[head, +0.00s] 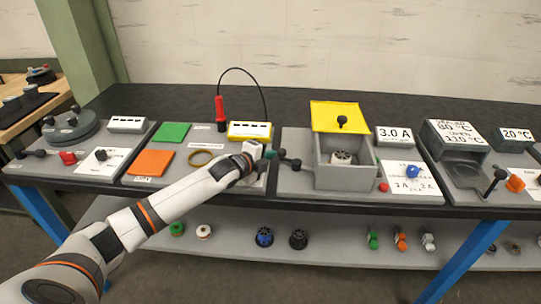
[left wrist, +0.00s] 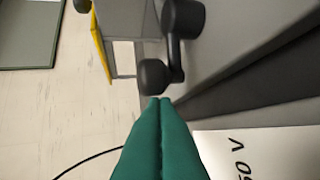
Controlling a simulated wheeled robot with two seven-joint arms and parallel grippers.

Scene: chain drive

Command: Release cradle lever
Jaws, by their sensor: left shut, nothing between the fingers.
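The dark lever (head: 291,162) sits on the left side of the grey box with the yellow lid. In the left wrist view it is a black crank (left wrist: 178,55) with a round knob at its near end. My left gripper (head: 271,154) is in front of the lever's left end, with its green fingers shut and empty. In the left wrist view the fingertips (left wrist: 160,100) are right at the knob; I cannot tell whether they touch it. My right gripper is not in view.
The grey box (head: 345,178) has its yellow lid (head: 338,116) raised and a pale part (head: 341,158) inside. A red probe (head: 220,108) with a black cable stands behind my left arm. A red button (head: 383,187) and a blue knob (head: 411,170) are to the right.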

